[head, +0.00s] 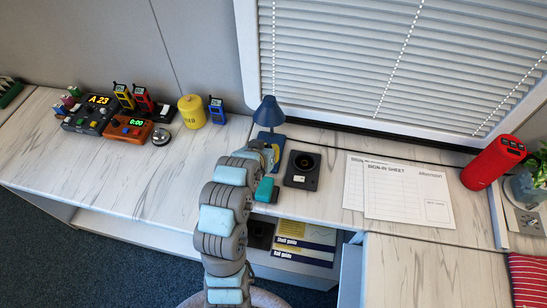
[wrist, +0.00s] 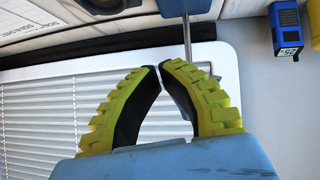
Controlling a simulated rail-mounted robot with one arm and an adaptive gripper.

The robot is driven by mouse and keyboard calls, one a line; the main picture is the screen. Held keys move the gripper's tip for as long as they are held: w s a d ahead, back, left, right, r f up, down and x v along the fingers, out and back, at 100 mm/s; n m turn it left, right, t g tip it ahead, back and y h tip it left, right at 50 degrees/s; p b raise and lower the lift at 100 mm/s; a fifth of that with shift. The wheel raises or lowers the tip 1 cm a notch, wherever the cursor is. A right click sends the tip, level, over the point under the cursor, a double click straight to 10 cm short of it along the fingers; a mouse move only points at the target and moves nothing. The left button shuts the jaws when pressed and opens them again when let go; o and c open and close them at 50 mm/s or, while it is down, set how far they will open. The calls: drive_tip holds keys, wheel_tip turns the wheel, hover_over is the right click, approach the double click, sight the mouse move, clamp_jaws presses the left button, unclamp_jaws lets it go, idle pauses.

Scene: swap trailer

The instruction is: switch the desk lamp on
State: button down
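The desk lamp (head: 268,112) has a dark blue conical shade and stands near the back edge of the desk, under the window blind. In the head view my gripper (head: 268,150) is just in front of the lamp, by its blue base; its fingers are mostly hidden there. In the wrist view the lamp's blue base (wrist: 186,6) is at the top edge, with a thin grey stem running down behind the right finger. My gripper (wrist: 159,68) has its yellow-green fingertips together, with nothing seen between them. I cannot see a lit bulb or the switch.
A black square device (head: 302,169) lies right of the lamp, then sign-in sheets (head: 408,190) and a red cylinder (head: 493,161). Left of the lamp are a blue radio (head: 217,112), a yellow tin (head: 191,111) and a bell (head: 161,137). The left front desktop is clear.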

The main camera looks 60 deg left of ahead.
drive_tip(key=shift+s+d+f+g+h, duration=0.15)
drive_tip(key=shift+s+g, duration=0.1)
drive_tip(key=shift+s, duration=0.5)
drive_tip(key=shift+s+d+f+g+h, duration=0.15)
drive_tip(key=shift+s+g, duration=0.1)
drive_tip(key=shift+s, duration=0.5)
drive_tip(key=shift+a+f, duration=0.1)
drive_tip(key=b+x, duration=0.2)
drive_tip(key=x, duration=0.7)
drive_tip(key=shift+w+a+f, duration=0.1)
drive_tip(key=shift+w+f, duration=0.05)
drive_tip(key=shift+w, duration=0.1)
wheel_tip(320, 180, down, 2)
drive_tip(key=shift+w+f, duration=0.1)
drive_tip(key=shift+f, duration=0.05)
drive_tip(key=shift+w+f+p, duration=0.15)
drive_tip(key=shift+f+p, duration=0.4)
drive_tip(key=shift+f, duration=0.45)
